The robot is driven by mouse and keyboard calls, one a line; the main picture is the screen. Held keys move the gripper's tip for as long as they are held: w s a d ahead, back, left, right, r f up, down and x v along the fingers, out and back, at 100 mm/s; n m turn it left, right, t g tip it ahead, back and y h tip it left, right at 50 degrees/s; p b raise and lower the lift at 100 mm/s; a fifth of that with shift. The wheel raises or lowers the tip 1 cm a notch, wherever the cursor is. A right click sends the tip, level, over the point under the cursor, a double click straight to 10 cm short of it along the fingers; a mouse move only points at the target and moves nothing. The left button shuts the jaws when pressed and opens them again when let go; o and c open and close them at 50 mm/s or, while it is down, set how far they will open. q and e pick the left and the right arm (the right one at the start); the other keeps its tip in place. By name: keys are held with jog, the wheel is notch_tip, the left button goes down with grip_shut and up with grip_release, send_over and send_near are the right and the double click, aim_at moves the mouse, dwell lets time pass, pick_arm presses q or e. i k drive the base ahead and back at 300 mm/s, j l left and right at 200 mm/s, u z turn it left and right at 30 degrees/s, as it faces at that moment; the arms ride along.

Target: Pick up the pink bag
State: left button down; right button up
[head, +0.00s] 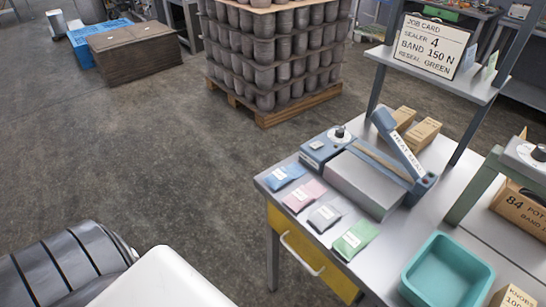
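The pink bag (304,194) lies flat on the left end of the steel workbench (393,278) and has a white label. It sits in a row between a blue bag (283,176) and a grey bag (325,213), with a green bag (355,239) at the near end. The blue-grey heat sealer (367,178) stands just right of the row. Neither of my grippers shows in the head view. A dark ribbed part and a white part fill the lower left corner.
A teal tray (447,272) stands at the bench's near right. A job card (432,46) stands on the raised shelf. A pallet of stacked pots (275,50) stands behind. The floor left of the bench is clear.

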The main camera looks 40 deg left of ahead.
aim_at(299, 198)
jog(key=u, duration=0.85)
jog(key=k+u, duration=0.15)
jog(key=u, duration=0.15)
